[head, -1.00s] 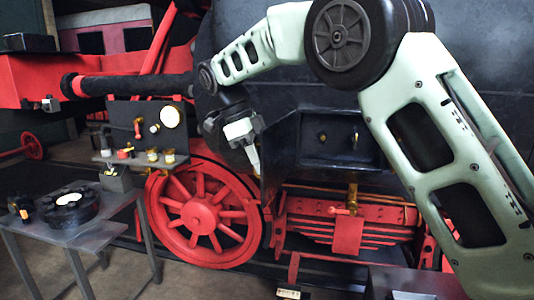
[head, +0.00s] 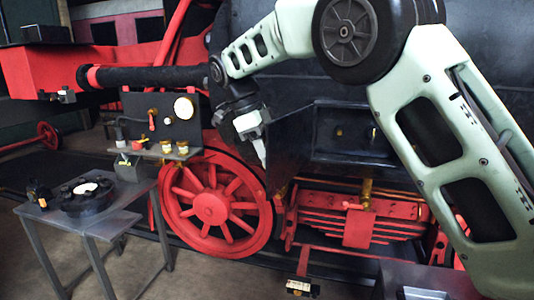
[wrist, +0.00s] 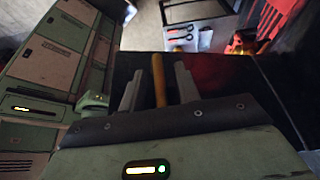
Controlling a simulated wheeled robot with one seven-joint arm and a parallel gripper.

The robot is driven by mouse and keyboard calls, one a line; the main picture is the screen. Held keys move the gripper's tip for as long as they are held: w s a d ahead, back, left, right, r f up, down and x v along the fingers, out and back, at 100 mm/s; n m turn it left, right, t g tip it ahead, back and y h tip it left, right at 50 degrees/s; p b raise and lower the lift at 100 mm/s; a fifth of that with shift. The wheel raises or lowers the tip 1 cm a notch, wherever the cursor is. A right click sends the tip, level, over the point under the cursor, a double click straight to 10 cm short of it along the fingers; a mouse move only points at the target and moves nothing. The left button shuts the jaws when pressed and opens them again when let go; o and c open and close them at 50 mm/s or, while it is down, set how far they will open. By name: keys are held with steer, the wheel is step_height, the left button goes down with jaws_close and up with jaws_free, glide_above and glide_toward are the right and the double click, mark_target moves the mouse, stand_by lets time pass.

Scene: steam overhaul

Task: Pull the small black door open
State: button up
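The small black door (head: 288,148) stands swung out from the left side of a dark box-like opening (head: 352,130) in the black body of the engine. My gripper (head: 261,150) is at the door's outer left side in the head view. In the wrist view, my gripper (wrist: 158,88) has its two pale fingers apart, with a thin brown bar (wrist: 158,78) standing between them. Gaps show on both sides of the bar. A dark panel beside the right finger looks like the door (wrist: 228,85). The fingertips' contact with the door is unclear.
A red spoked wheel (head: 211,208) and red springs (head: 365,222) lie below. A grey table (head: 125,218) with a black round part (head: 88,197) stands at left. A gauge panel (head: 160,118) is behind it. Floor between table and wheel is clear.

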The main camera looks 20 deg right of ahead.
steer(key=shift+w+a+r, duration=0.15)
steer(key=shift+r, duration=0.25)
steer(key=p+v, duration=0.8)
steer(key=v, duration=0.8)
steer(key=shift+r+p, duration=0.25)
steer(key=shift+p, duration=0.1)
steer(key=shift+a+f, duration=0.1)
